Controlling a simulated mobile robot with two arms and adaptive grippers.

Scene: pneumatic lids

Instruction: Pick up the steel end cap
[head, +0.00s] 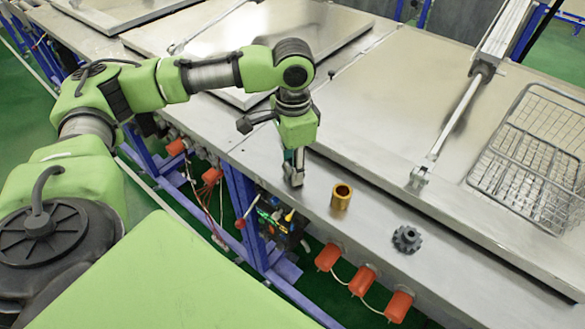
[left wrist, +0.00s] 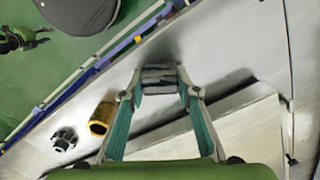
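The steel end cap (left wrist: 160,79) is a small grey cylinder between the fingertips of my left gripper (left wrist: 160,86) in the left wrist view, with no clear gap on either side. In the head view my left gripper (head: 293,176) points down near the front edge of the steel table, and the cap is largely hidden by the fingers. It is too small there to tell whether the cap touches the table. My right gripper is in neither view.
A brass bushing (head: 341,197) and a dark gear (head: 407,239) stand on the table's front strip, right of my left gripper. A wire basket (head: 530,160) sits on the lid (head: 420,100) at the right. Orange connectors (head: 362,281) hang below the front edge.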

